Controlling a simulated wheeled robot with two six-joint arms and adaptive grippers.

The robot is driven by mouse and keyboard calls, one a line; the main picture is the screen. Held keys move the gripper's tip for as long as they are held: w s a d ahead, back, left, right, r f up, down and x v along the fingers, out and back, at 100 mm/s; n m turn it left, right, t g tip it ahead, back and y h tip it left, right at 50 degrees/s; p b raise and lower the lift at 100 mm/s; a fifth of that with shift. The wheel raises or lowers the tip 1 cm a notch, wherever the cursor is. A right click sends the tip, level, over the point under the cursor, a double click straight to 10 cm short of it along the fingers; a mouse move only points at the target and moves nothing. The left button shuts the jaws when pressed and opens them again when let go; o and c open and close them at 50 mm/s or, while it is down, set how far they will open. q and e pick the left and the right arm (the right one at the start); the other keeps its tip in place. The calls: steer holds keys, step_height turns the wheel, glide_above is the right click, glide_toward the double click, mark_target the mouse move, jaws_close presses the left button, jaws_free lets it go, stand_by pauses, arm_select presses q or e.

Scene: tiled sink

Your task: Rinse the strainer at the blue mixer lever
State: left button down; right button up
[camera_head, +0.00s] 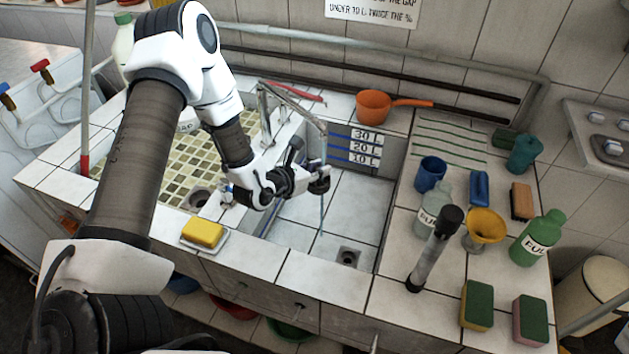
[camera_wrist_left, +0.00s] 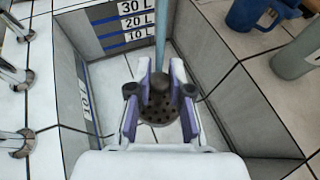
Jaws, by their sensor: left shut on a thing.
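My left gripper (camera_head: 318,180) reaches over the tiled basin (camera_head: 352,205) from the left. In the wrist view it (camera_wrist_left: 160,90) is shut on the dark round strainer (camera_wrist_left: 150,112), whose perforated face shows between the fingers. In the head view the strainer is mostly hidden by the gripper. A thin pale-blue water stream (camera_head: 322,215) runs from the tap spout (camera_head: 300,112) down into the basin; in the wrist view the stream (camera_wrist_left: 160,40) meets the strainer. A blue lever (camera_head: 6,98) and a red lever (camera_head: 40,66) show at the far left. My right gripper is out of view.
A drain (camera_head: 348,257) lies in the basin floor. A yellow sponge (camera_head: 203,233) sits on the front rim. An orange pan (camera_head: 375,106) stands behind. The right counter holds a blue mug (camera_head: 430,174), a yellow funnel (camera_head: 485,228), a dark-capped tube (camera_head: 436,248) and a green bottle (camera_head: 540,235).

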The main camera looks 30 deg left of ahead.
arm_select(q)
steer(key=shift+a, duration=0.55)
steer(key=shift+d, duration=0.1)
steer(key=shift+d, duration=0.55)
steer(key=shift+s+r+p, duration=0.1)
steer(key=shift+s+p, duration=0.3)
steer(key=shift+s, duration=1.1)
steer(key=shift+s+p, duration=0.65)
steer(key=shift+s, duration=1.9)
